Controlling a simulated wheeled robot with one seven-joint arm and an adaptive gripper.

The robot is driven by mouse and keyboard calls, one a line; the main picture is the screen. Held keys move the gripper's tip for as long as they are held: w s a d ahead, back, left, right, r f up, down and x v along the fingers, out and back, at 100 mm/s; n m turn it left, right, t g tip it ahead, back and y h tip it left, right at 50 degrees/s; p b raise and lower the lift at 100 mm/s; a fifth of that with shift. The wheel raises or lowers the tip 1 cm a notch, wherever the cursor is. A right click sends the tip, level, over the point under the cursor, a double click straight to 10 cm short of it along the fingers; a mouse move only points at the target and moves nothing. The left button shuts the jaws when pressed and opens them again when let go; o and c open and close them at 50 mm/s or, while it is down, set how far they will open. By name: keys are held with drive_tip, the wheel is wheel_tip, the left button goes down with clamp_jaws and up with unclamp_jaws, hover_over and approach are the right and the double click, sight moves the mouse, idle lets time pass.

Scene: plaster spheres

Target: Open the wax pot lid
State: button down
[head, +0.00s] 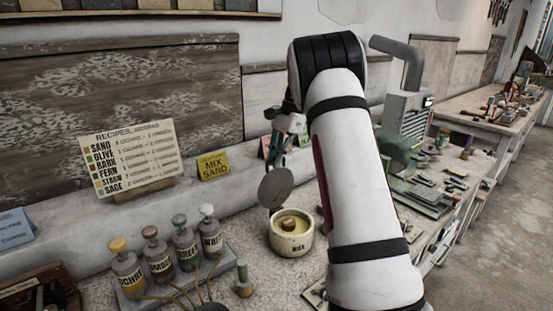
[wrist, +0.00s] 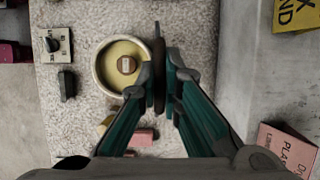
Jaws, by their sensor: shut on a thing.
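The wax pot (head: 291,245) is a small cream pot on the worktop, labelled on its front. Its mouth is open, showing pale yellow contents with a round brown piece in the middle; the pot also shows from above in the wrist view (wrist: 101,82). The round grey lid (head: 275,188) stands steeply tilted above the pot's back left rim. In the wrist view the lid (wrist: 158,45) is nearly edge-on beside the rim. My gripper (wrist: 160,80) is shut on the lid, its teal fingers on either side. In the head view my arm partly hides the gripper.
Several stoppered bottles (head: 186,245) stand in a rack left of the pot. A recipe board (head: 132,158) and a yellow sign (head: 213,166) stand on the ledge behind. A small green-topped item (head: 243,282) is near the pot. Tools (head: 425,190) lie to the right.

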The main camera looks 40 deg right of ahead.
drive_tip(key=shift+a+f, duration=0.15)
drive_tip(key=shift+a, duration=0.05)
drive_tip(key=c, duration=1.7)
unclamp_jaws()
drive_tip(key=shift+d, duration=0.1)
drive_tip(key=shift+v, duration=6.05)
